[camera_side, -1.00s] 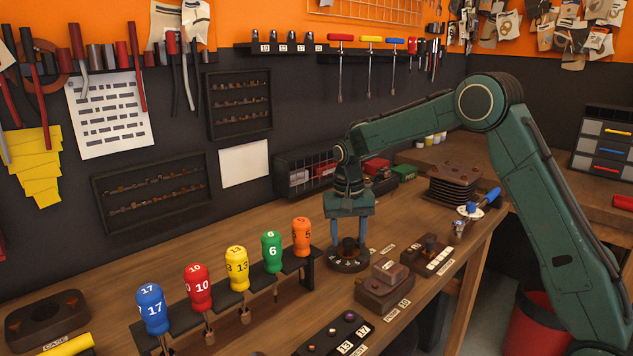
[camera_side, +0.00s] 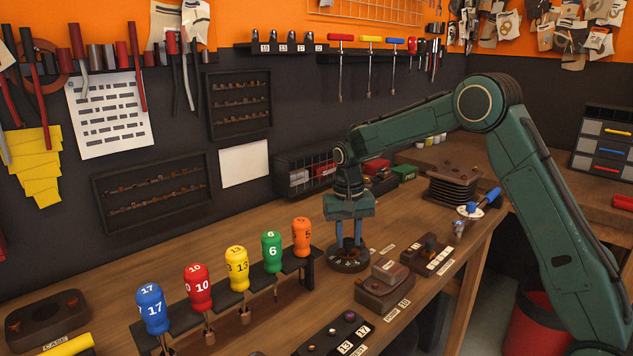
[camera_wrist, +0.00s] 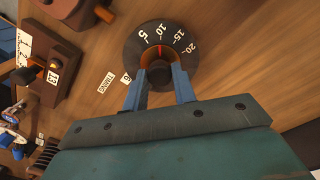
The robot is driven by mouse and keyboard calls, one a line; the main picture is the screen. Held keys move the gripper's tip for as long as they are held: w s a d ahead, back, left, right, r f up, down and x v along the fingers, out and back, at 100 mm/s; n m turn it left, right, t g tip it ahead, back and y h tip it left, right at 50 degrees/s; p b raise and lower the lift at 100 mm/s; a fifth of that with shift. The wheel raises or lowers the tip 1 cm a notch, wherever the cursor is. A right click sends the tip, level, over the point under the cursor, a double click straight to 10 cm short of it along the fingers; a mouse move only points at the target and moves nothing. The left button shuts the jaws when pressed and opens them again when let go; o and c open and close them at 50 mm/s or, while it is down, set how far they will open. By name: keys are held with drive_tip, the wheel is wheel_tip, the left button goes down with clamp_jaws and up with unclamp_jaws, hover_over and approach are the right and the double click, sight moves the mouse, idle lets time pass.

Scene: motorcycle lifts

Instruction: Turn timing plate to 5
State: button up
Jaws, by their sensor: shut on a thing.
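The timing plate is a dark round dial (camera_wrist: 133,52) on the bench, marked 5, 10, 15 and 20. It also shows in the side view (camera_side: 345,266). A dark knob (camera_wrist: 159,73) stands up from it. A red mark (camera_wrist: 160,52) beside the knob lies nearest the 10, with the 5 to its left in the wrist view. My gripper (camera_side: 349,246) points down over the dial, its blue fingers shut on the knob; they also show in the wrist view (camera_wrist: 160,78). The fingers partly hide the near side of the dial.
A brown block (camera_side: 384,287) and a switch box (camera_side: 429,255) stand close to the right of the dial. A rack of numbered screwdrivers (camera_side: 236,268) stands to the left. Bare bench lies behind the dial.

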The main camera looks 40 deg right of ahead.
drive_tip(key=shift+n, duration=2.8)
drive_tip(key=o, duration=1)
drive_tip(key=shift+m, duration=0.5)
